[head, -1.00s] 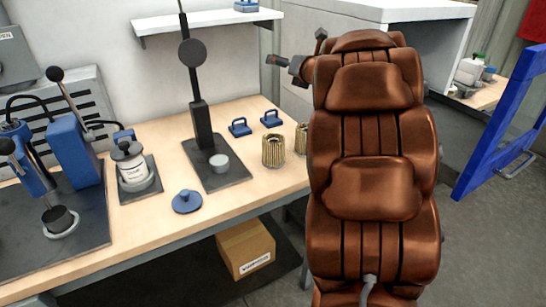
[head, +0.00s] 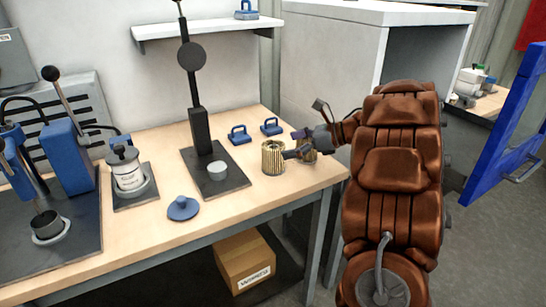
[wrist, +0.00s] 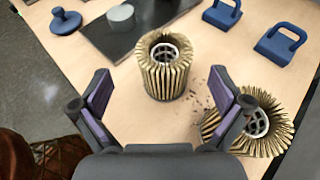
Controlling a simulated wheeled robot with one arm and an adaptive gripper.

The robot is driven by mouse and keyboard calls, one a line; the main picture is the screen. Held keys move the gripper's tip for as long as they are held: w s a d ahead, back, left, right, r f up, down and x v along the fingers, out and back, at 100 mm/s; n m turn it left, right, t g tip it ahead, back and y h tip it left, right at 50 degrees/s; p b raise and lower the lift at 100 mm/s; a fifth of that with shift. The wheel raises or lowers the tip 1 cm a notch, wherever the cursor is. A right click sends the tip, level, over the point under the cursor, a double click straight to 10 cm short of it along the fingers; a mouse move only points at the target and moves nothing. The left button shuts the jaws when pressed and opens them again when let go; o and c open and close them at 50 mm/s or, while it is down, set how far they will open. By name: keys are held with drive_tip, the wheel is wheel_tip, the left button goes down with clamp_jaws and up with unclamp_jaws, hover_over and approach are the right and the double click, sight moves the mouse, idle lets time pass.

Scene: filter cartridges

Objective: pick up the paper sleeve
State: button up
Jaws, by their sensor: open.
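A gold-brown pleated paper sleeve (head: 272,158) stands upright near the table's right end. In the wrist view this sleeve (wrist: 165,72) is ahead, centred between the fingers, with a pale inner core showing. A second pleated sleeve (wrist: 255,125) is at the right, partly behind the right finger; its pleats look fanned out and dark flecks lie beside it. In the head view this second sleeve (head: 308,150) is partly hidden by my gripper (head: 299,146). My gripper is open and empty, its fingers (wrist: 160,92) spread wider than the upright sleeve. I see no contact with it.
Two blue handled blocks (head: 239,134) (head: 271,126) sit behind the sleeves. A dark plate with a post stand (head: 208,180) and grey cylinder (head: 217,169) is to the left. A blue knobbed disc (head: 183,208) lies nearer the front. The front table strip is clear.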

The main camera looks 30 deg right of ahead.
sight(271, 147)
drive_tip(key=shift+w+a+f, duration=0.1)
drive_tip(key=shift+w+a, duration=0.3)
drive_tip(key=shift+w, duration=0.2)
drive_tip(key=shift+p+x, duration=0.5)
drive_tip(key=shift+x, duration=1.5)
drive_tip(key=shift+w+d, duration=0.15)
drive_tip(key=shift+c, duration=0.2)
drive_tip(key=c, duration=1.2)
